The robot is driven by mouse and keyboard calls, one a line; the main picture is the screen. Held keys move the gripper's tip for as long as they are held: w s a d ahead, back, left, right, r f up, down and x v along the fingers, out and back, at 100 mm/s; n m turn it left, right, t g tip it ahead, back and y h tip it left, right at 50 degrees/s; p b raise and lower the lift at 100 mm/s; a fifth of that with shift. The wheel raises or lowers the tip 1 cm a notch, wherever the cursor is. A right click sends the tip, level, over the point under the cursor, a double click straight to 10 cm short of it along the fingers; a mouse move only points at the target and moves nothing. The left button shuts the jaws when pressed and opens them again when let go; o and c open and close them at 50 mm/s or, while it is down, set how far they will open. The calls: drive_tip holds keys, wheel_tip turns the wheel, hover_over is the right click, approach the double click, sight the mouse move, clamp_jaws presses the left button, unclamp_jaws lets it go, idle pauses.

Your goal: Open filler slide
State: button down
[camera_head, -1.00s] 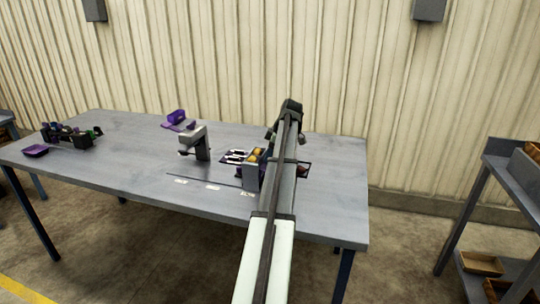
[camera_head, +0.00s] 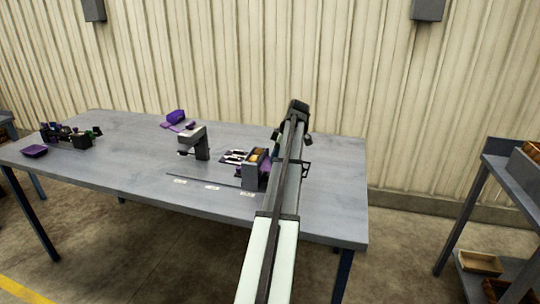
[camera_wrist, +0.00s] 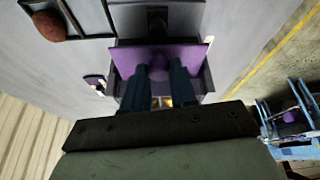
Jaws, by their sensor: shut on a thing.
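A purple plate (camera_wrist: 193,55) with a rounded knob (camera_wrist: 158,60) shows in the wrist view; I take it to be the filler slide. My gripper (camera_wrist: 158,80) has its two dark fingers shut on the knob. The plate lies over a dark housing, and yellowish potatoes (camera_wrist: 163,102) show in a gap between the fingers. In the head view the grey filler unit (camera_head: 250,177) stands left of my arm, with orange-yellow potatoes (camera_head: 261,153) at its top. My arm hides my fingertips and most of the slide there.
A dark-edged tray (camera_wrist: 78,37) with a brown potato (camera_wrist: 49,26) lies beside the housing. A grey stand (camera_head: 198,143) is left of the filler on the table (camera_head: 130,150). Purple items (camera_head: 176,117) lie behind it. The table between stand and far-left machine (camera_head: 68,136) is mostly clear.

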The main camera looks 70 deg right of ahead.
drive_tip(key=s, duration=0.3)
drive_tip(key=shift+s, duration=0.1)
drive_tip(key=c, duration=1.2)
unclamp_jaws()
drive_tip(key=v, duration=1.4)
drive_tip(key=shift+f, duration=0.1)
